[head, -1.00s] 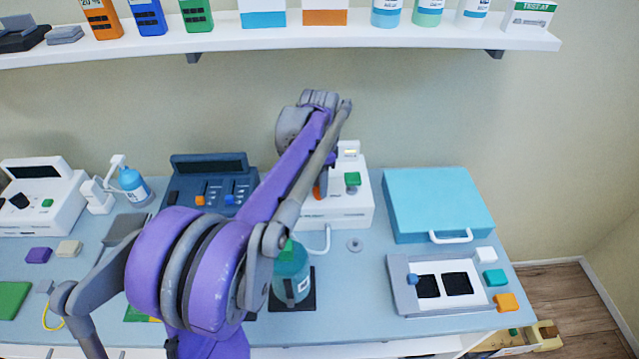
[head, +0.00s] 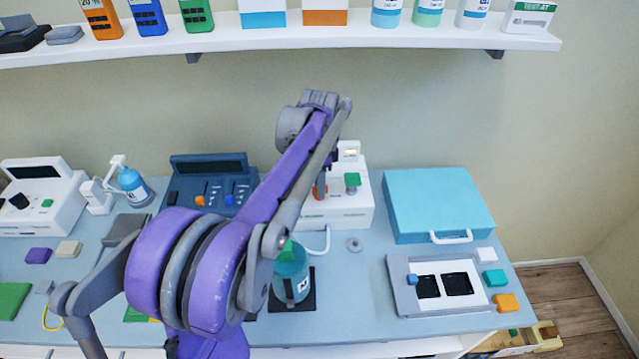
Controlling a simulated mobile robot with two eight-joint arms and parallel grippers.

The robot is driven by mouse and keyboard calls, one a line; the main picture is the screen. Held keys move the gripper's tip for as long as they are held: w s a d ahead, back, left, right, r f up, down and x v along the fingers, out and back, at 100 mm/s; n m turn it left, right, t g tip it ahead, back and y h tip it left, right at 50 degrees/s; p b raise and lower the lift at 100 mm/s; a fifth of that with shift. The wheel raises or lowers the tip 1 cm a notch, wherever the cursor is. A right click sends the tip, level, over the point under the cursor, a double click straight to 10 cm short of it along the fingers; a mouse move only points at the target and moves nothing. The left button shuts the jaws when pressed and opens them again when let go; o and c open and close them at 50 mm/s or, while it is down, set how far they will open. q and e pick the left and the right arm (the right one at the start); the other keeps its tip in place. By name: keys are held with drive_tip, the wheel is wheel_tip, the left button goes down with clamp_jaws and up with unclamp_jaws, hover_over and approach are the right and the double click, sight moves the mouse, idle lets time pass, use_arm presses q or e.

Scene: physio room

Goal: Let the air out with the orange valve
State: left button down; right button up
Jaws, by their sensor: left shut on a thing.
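The orange valve (head: 320,193) is on the front of a white device (head: 345,212) on the bench, mostly hidden behind my arm. My left gripper (head: 324,178) reaches down to the valve from above and is shut on it. Its fingertips are largely covered by my own arm, so the exact grip does not show. A green knob (head: 352,181) stands on the same device just right of the valve. A small lit display (head: 349,152) sits on the device's raised back. My right gripper is not in view.
A teal bottle (head: 292,272) stands on a dark pad in front of the device. A dark blue console (head: 204,178) is to its left. A light blue case (head: 438,200) and a grey tray (head: 400,290) are to its right. A shelf (head: 400,38) runs above.

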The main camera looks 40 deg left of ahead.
use_arm(q)
drive_tip(key=c, duration=0.9)
unclamp_jaws()
wheel_tip(320, 180, up, 8)
drive_tip(key=shift+f, duration=0.2)
drive_tip(key=s+d+f+n+t, duration=0.2)
drive_tip(key=s+d+f, duration=0.2)
drive_tip(key=s+d, duration=0.2)
drive_tip(key=s+d+f+n+t, duration=0.1)
drive_tip(key=s+d+f+n, duration=0.2)
drive_tip(key=s+d, duration=0.3)
drive_tip(key=s+d+f+n+t, duration=0.2)
drive_tip(key=s+d+f+n, duration=0.1)
drive_tip(key=s+d+f, duration=0.2)
drive_tip(key=shift+s+d+f+t, duration=0.3)
drive_tip(key=shift+s+d+f, duration=0.1)
drive_tip(key=shift+d+f, duration=0.25)
